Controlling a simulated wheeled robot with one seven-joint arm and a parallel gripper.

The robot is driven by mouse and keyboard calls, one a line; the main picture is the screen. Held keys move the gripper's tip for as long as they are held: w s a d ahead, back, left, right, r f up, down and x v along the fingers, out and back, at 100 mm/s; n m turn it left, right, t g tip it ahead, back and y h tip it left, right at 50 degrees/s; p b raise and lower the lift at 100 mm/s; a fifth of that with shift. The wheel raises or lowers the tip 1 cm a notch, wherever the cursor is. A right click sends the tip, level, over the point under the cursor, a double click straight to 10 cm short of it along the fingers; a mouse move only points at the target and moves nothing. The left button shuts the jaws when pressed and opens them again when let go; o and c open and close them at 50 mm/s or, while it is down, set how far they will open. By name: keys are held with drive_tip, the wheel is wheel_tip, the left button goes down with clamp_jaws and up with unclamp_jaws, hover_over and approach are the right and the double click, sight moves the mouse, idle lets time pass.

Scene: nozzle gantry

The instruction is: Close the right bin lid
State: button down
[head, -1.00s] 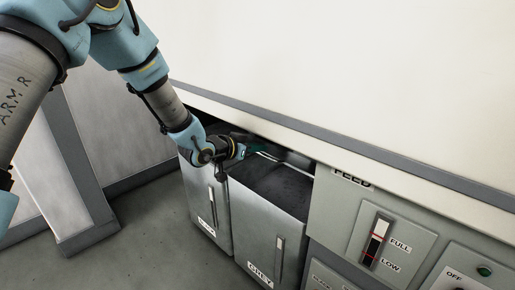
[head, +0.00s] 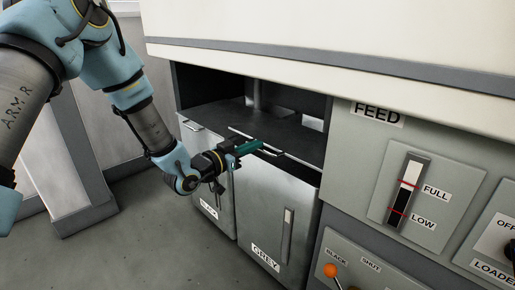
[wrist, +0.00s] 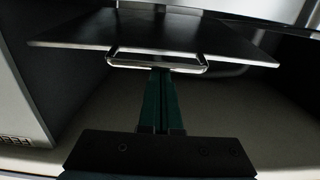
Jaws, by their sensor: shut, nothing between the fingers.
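The right bin (head: 270,215) is a grey metal bin labelled GREY. Its dark flat lid (head: 290,140) lies above the bin mouth, with a dark gap under its front edge, so it is not flush. In the wrist view the lid (wrist: 190,35) is a thin plate seen nearly edge-on, with a metal bar handle (wrist: 157,63) along its near edge. My gripper (head: 260,145) has its teal fingers shut and empty at the lid's front edge. In the wrist view my gripper (wrist: 160,72) has its tips at the handle bar; contact is unclear.
The left bin (head: 205,180) stands beside the right one. A white housing (head: 350,40) with a grey rail overhangs both bins. The feed panel (head: 435,180) with a level gauge is to the right, above an orange-knobbed lever (head: 330,270). The floor (head: 150,250) in front is clear.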

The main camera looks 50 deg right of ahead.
wheel_tip(320, 180, down, 7)
drive_tip(key=b, duration=0.4)
drive_tip(key=shift+a+r+h, duration=0.15)
drive_tip(key=shift+a+h, duration=0.15)
drive_tip(key=shift+a, duration=0.15)
